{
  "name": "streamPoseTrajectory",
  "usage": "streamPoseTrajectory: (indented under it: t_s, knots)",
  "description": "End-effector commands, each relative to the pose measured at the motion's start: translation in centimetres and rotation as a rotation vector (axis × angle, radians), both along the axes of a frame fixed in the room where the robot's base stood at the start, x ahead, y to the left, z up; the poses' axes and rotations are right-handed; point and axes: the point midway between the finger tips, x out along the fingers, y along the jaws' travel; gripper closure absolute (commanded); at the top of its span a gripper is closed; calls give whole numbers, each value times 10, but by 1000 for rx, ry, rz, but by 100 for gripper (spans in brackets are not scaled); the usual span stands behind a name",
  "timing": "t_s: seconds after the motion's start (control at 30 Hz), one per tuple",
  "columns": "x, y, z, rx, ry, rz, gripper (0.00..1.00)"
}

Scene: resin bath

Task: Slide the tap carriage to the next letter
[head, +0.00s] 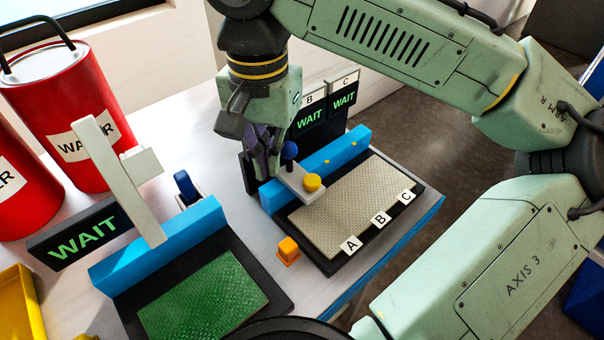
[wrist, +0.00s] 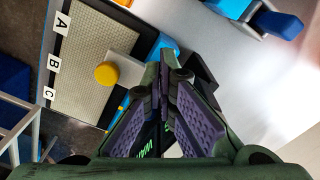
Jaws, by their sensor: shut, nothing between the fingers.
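The tap carriage (head: 318,195) is a pale grey block with a yellow knob (head: 312,182), straddling a blue rail (head: 345,150) above a beige mesh mat (head: 345,205). Letter tags A (head: 351,244), B (head: 380,218) and C (head: 407,196) line the mat's front edge. The carriage is toward the A end; its exact letter is unclear. My gripper (head: 270,172) is shut and empty, pointing down just left of the ball; contact cannot be told. In the wrist view the fingers (wrist: 168,75) hide the ball, beside the carriage (wrist: 127,70).
Dark screens with green WAIT (head: 309,117) stand close behind the rail. An orange button (head: 288,249) sits in front. Red canisters (head: 68,115) are at far left.

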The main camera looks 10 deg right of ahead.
Motion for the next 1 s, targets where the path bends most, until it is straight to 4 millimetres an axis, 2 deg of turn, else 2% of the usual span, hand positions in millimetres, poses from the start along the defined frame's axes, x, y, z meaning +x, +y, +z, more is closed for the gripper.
streamPoseTrajectory:
  t_s: [0.5,1.0]
  knots:
    - [0,0,-14,0,1,0,100]
    - [7,-10,-13,1,0,-1,100]
